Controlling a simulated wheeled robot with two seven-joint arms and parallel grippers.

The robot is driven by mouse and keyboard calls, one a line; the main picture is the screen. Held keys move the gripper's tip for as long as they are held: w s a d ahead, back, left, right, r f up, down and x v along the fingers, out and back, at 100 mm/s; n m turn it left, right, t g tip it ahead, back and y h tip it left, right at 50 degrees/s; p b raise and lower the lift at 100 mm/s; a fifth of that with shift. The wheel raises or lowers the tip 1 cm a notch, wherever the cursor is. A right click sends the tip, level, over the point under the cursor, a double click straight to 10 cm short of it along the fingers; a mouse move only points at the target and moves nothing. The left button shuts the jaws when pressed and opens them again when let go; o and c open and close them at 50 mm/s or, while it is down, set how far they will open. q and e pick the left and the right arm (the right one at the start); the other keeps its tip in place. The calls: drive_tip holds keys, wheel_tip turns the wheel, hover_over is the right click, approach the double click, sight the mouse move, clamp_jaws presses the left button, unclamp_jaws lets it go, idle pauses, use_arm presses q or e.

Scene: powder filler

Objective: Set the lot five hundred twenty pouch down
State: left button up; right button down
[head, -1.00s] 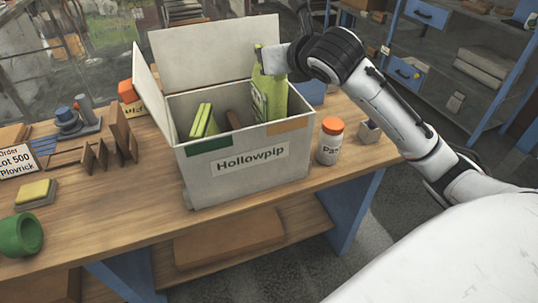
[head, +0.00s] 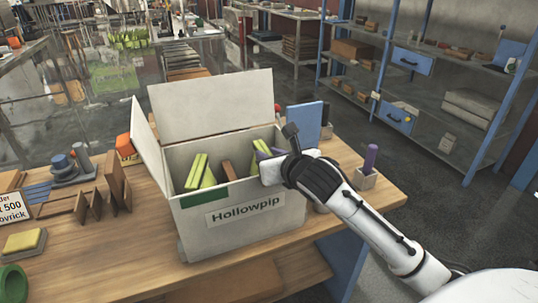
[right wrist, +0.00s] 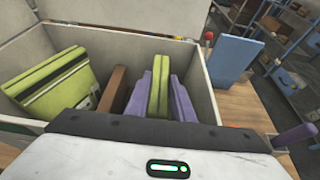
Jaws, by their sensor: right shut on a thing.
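The Hollowpip carton (head: 190,225) stands open on the table with its flaps up. My right gripper (head: 263,150) reaches into its right side. In the right wrist view its two purple fingers are shut on a green pouch (right wrist: 159,97), which stands upright inside the carton. Its lot number cannot be read, and its lower end is hidden, so I cannot tell whether it touches the floor of the carton. Two more green pouches (head: 197,171) lean at the left inside. A brown divider (right wrist: 113,90) stands between them and the held pouch. My left gripper is out of view.
An order card (head: 12,207), a yellow sponge-like block (head: 24,241) and a green cup (head: 12,285) lie at the left. A blue panel (head: 305,122) stands behind the carton's right side. A purple stick (head: 370,158) stands in a holder at the right.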

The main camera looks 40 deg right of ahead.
drive_tip(key=shift+r, duration=0.1)
drive_tip(key=c, duration=1.5)
unclamp_jaws()
drive_tip(key=shift+c, duration=0.2)
drive_tip(key=v, duration=1.2)
